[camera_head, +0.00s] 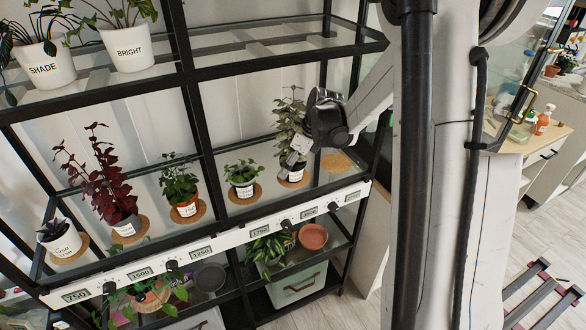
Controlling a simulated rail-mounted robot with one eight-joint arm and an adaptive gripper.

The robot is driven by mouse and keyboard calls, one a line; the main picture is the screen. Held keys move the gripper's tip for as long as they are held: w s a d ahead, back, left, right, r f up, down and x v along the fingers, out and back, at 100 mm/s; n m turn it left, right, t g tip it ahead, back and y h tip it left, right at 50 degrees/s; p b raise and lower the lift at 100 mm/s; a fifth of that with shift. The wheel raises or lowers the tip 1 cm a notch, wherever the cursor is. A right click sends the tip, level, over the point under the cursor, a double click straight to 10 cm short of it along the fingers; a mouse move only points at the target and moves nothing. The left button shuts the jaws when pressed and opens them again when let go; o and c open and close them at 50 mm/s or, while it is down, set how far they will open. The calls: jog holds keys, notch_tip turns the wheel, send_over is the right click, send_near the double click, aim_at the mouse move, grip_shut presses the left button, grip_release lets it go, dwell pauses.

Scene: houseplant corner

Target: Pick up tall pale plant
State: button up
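The tall pale plant (287,116), with greyish-green leaves, stands upright in a dark-topped, white-labelled pot (295,175) near the right end of the middle glass shelf. My gripper (293,152) comes in from the upper right. Its dark body is beside the foliage and its light grey fingers reach down in front of the stem, just above or at the pot rim. Whether the fingers touch the plant or have closed on it is not clear. The fingertips and stem overlap and are small in view.
A small green plant (242,172) stands just left, with several others further along. An empty cork coaster (338,163) lies to the right. A black shelf post (371,110) and the upper glass shelf (270,38) bound the space. A dial rail (225,243) runs along the front.

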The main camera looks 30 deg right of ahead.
jog(key=shift+x, duration=1.1)
jog(key=shift+c, duration=0.5)
jog(key=c, duration=1.1)
